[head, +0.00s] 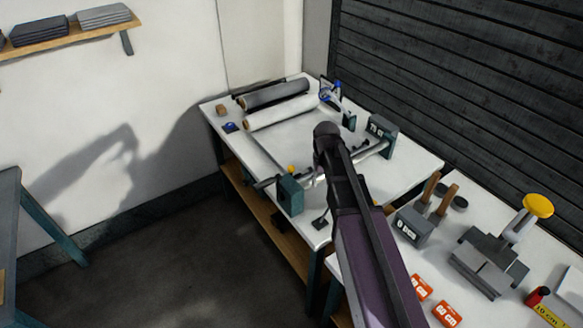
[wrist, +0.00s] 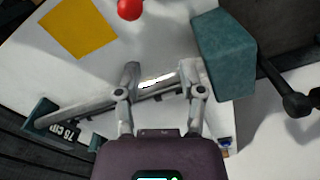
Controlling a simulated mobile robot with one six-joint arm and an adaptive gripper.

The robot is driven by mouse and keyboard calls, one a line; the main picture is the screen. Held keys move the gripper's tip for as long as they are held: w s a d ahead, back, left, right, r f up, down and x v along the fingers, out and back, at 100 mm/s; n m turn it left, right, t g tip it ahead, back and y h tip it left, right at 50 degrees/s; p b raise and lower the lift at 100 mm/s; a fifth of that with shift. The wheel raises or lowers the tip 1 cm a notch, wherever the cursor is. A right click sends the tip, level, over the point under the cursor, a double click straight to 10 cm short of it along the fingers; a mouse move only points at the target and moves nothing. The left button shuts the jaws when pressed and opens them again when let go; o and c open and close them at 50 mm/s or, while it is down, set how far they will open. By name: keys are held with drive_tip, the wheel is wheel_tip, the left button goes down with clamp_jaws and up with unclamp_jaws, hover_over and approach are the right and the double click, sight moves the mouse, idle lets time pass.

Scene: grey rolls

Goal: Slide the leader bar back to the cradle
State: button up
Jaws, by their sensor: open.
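A pale metal bar (head: 372,150) spans between a teal block (head: 290,194) at the front left of the white table and a labelled teal block (head: 381,136) at the right. I cannot tell surely whether it is the leader bar or a fixed rail. In the wrist view my gripper (wrist: 161,76) is open, with one finger on each side of a short stretch of the bar (wrist: 158,81). No grip on it shows. A teal block (wrist: 224,52) stands just right of the fingers. In the head view my arm hides most of the gripper. The cradle is not clearly identifiable.
A grey roll (head: 275,94) and a white roll (head: 282,112) lie at the table's back. A yellow square (wrist: 78,28) and a red ball (wrist: 130,8) show in the wrist view. Tools and orange boxes (head: 447,313) crowd the right bench. The white surface behind the bar looks mostly clear.

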sight(291, 171)
drive_tip(key=w+a+r+n+p, duration=0.2)
drive_tip(key=w+a+r+p, duration=0.1)
drive_tip(key=w+a, duration=0.7)
drive_tip(key=w+r, duration=0.1)
drive_tip(key=w, duration=0.3)
drive_tip(key=shift+s+f, duration=0.1)
drive_tip(key=shift+f, duration=0.05)
wheel_tip(291, 171, down, 13)
drive_tip(key=b, duration=1.3)
drive_tip(key=shift+f+b, duration=0.2)
drive_tip(key=shift+b, duration=0.1)
clamp_jaws()
